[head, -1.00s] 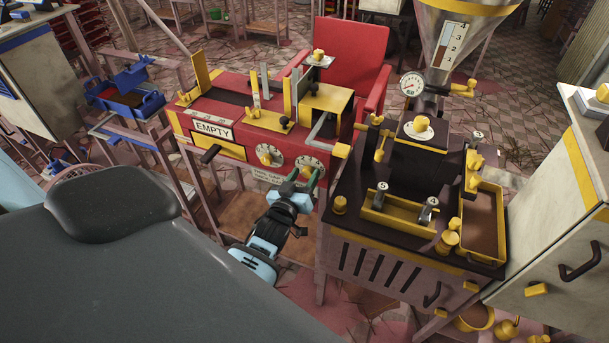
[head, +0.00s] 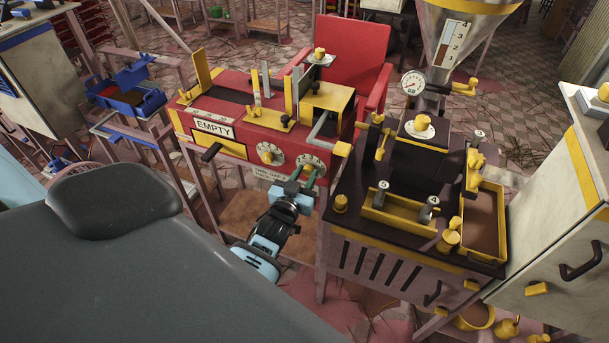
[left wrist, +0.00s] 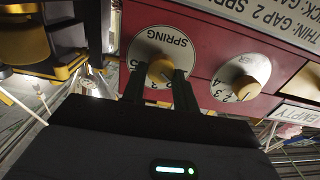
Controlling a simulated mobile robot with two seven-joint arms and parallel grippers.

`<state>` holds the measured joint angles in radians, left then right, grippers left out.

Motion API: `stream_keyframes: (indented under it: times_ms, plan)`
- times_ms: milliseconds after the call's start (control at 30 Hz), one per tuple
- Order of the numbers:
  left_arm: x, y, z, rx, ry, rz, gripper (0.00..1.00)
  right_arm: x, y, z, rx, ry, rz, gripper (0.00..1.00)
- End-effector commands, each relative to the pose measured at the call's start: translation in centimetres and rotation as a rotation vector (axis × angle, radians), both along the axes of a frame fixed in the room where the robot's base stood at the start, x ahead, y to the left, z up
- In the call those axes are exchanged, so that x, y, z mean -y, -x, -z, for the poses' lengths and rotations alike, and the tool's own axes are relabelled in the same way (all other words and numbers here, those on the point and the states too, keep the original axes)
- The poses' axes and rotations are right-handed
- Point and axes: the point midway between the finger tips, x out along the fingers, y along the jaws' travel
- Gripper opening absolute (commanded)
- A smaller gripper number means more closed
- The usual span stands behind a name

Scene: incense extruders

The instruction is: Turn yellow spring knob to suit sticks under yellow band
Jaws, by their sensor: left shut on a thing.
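The yellow spring knob (left wrist: 160,71) sits on a white dial marked SPRING (left wrist: 172,38) on the red machine's front. In the head view its dial (head: 311,164) is the right one of two. My left gripper (left wrist: 159,72) is shut on the knob, one dark finger on each side. In the head view my left gripper (head: 304,181) reaches the dial from below. The dial's lower numbers are partly hidden by the fingers, so the setting is unreadable. A second dial (left wrist: 245,84) with a yellow knob is beside it. My right gripper is not in view.
A printed card (head: 268,174) is under the dials. A dark machine with yellow fittings (head: 375,235) stands close to the right. A grey surface (head: 150,270) fills the lower left.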

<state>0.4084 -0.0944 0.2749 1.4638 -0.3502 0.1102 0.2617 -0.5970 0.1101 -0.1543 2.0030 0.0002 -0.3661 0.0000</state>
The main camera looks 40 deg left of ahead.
Motion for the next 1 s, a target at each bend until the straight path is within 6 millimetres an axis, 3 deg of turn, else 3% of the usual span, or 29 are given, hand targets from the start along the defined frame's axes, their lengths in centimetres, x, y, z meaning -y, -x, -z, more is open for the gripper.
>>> stream_keyframes:
  times_ms: [433, 1000]
  plan:
    - [0.11, -0.06, 0.02, -0.062, -0.26, -0.001, 0.07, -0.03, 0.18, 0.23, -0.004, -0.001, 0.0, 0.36]
    - [0.13, -0.07, -0.02, -0.076, -0.317, -0.001, 0.07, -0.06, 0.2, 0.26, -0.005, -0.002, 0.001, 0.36]
